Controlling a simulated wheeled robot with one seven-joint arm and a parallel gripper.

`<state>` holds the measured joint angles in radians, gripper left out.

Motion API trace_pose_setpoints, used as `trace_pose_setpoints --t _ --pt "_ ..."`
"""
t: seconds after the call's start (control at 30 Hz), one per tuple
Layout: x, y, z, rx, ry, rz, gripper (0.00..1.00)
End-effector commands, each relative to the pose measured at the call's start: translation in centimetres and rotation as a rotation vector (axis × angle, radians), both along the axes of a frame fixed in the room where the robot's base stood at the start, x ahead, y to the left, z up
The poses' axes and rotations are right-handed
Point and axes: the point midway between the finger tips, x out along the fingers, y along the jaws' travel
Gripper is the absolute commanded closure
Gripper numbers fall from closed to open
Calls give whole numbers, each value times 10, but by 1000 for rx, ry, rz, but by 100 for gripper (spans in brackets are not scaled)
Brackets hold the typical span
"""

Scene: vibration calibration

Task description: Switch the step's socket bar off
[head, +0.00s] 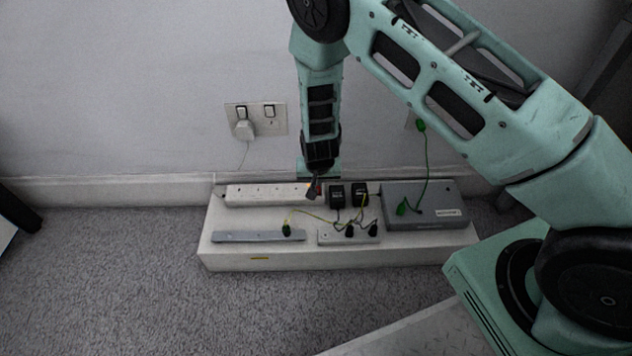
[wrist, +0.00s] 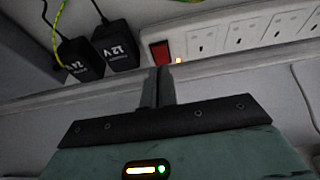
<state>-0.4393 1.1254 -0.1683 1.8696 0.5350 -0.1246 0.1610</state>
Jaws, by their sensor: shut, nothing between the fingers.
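The white socket bar (head: 262,195) lies along the back of the white step (head: 225,252) by the wall. It also shows in the wrist view (wrist: 218,45) with its row of sockets.
Two black adapters (head: 336,194) (head: 360,193) stand beside the bar. A grey box (head: 425,208) with a green lead is at the step's right. Grey strips (head: 258,236) (head: 345,238) with plugs and leads lie in front. A wall socket (head: 255,118) is behind.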

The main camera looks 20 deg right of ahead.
Motion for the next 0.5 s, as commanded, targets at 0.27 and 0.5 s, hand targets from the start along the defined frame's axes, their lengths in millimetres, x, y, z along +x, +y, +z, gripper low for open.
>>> trace_pose_setpoints --t 0.27,0.5 --pt "-17 5 67 0 -1 1 100" --pt "-28 8 95 0 0 0 100"
